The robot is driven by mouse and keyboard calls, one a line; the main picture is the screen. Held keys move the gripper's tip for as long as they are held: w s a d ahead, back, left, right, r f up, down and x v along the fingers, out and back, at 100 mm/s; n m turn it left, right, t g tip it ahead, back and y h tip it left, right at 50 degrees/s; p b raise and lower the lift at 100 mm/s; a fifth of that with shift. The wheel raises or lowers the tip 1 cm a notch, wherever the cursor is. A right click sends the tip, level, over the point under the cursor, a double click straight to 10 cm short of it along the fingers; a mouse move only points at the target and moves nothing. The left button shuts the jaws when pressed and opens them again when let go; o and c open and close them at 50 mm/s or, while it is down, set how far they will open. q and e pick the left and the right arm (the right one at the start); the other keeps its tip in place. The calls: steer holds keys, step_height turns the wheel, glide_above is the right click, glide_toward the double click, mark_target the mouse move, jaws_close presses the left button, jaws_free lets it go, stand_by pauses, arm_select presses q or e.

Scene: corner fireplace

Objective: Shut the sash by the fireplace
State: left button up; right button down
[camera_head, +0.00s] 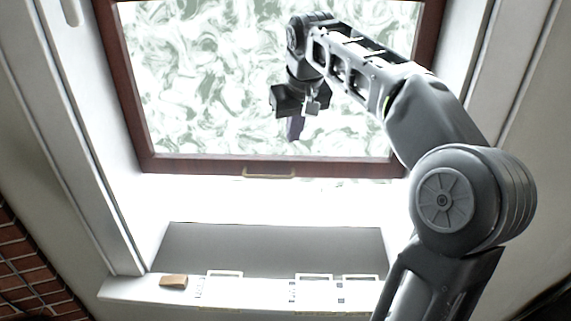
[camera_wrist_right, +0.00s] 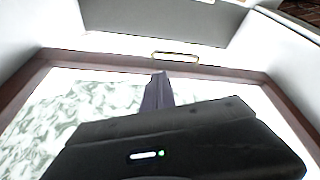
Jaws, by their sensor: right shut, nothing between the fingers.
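The sash has a dark red-brown frame (camera_head: 210,165) around patterned pale glass (camera_head: 200,80). In the head view its bottom rail hangs above the sill, with a bright gap below it. A small tan handle (camera_head: 268,173) sits at the middle of that rail; it also shows in the right wrist view (camera_wrist_right: 175,57). My right gripper (camera_head: 295,128) is shut and empty. It is in front of the glass, above the handle and apart from it. In the wrist view its closed fingers (camera_wrist_right: 158,92) point toward the rail near the handle. My left gripper is not in view.
A white sill (camera_head: 250,292) runs below the window, bearing a small brown block (camera_head: 173,282) and several pale rectangular outlines. White jambs (camera_head: 85,130) flank the opening. A brick surface (camera_head: 25,270) stands at the lower left. The space between rail and sill looks clear.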

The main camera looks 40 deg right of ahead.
steer(key=shift+f, duration=0.1)
steer(key=p+x, duration=0.2)
steer(key=x, duration=1.2)
steer(key=shift+s, duration=0.3)
steer(key=shift+f, duration=0.1)
